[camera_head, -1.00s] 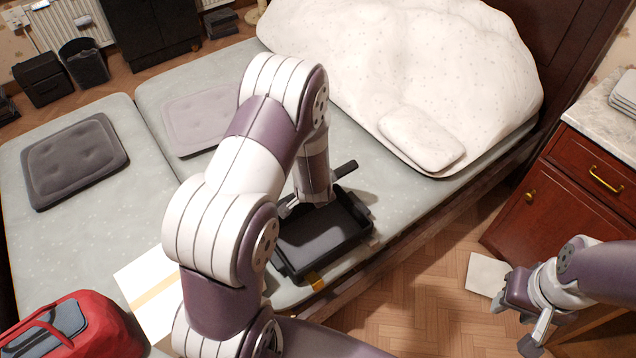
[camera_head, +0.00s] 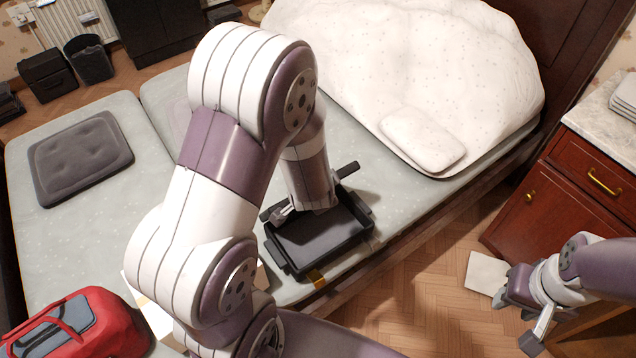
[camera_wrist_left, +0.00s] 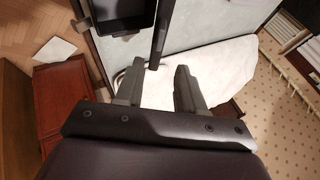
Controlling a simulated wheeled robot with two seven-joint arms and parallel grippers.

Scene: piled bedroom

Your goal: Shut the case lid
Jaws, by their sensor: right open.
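The black case (camera_head: 318,246) lies open on the bed's near edge, its shallow tray facing up. Its lid seems to be the dark panel at the tray's far side, seen nearly edge-on; its end (camera_head: 347,170) shows past my left wrist. In the left wrist view the tray (camera_wrist_left: 122,14) is at the top, and the lid shows as a thin dark bar (camera_wrist_left: 159,36). My left gripper (camera_wrist_left: 156,72) is open, with the bar's end between or just beyond its fingertips; contact is unclear. In the head view my left arm hides much of it. My right gripper (camera_head: 516,318) is open and empty, away at right.
The bed (camera_head: 75,225) carries a white duvet (camera_head: 400,65), a small pillow (camera_head: 422,138), a grey cushion (camera_head: 80,158) and a red bag (camera_head: 85,325). A wooden cabinet (camera_head: 575,190) stands at right.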

